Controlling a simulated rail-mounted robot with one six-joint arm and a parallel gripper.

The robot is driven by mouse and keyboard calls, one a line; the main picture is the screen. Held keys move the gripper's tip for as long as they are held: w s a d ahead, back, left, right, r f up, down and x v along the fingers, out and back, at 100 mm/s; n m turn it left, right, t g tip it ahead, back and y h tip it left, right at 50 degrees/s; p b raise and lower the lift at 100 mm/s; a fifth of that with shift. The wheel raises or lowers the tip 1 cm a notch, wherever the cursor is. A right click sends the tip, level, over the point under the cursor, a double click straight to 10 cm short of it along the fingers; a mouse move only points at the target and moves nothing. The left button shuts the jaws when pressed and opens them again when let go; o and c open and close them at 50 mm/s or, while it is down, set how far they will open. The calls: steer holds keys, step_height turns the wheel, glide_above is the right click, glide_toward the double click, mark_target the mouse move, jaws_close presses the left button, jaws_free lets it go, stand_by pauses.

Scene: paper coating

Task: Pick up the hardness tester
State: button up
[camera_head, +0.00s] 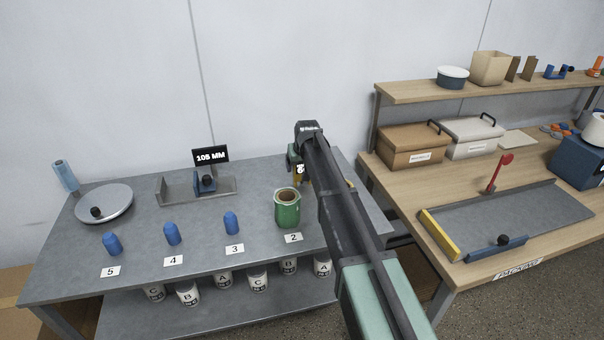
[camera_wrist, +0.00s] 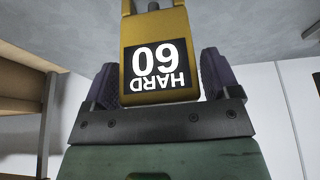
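The hardness tester (camera_wrist: 158,50) is yellow with a black display reading "HARD 60", upside down in the wrist view. In the head view, my gripper (camera_head: 300,160) is over the back right of the grey table. A small part of the tester (camera_head: 299,173) shows there, with its display partly hidden by my arm. I cannot tell whether its bottom touches the table.
The grey table (camera_head: 130,250) holds a green pot (camera_head: 287,208), several blue cones, a round scale (camera_head: 105,203) and a gauge fixture (camera_head: 204,184) marked 105 MM. Labelled cups stand on its lower shelf. A wooden packing bench (camera_head: 450,270) with boxes is at right.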

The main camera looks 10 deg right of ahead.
steer(key=c, duration=0.7)
steer(key=shift+c, duration=0.2)
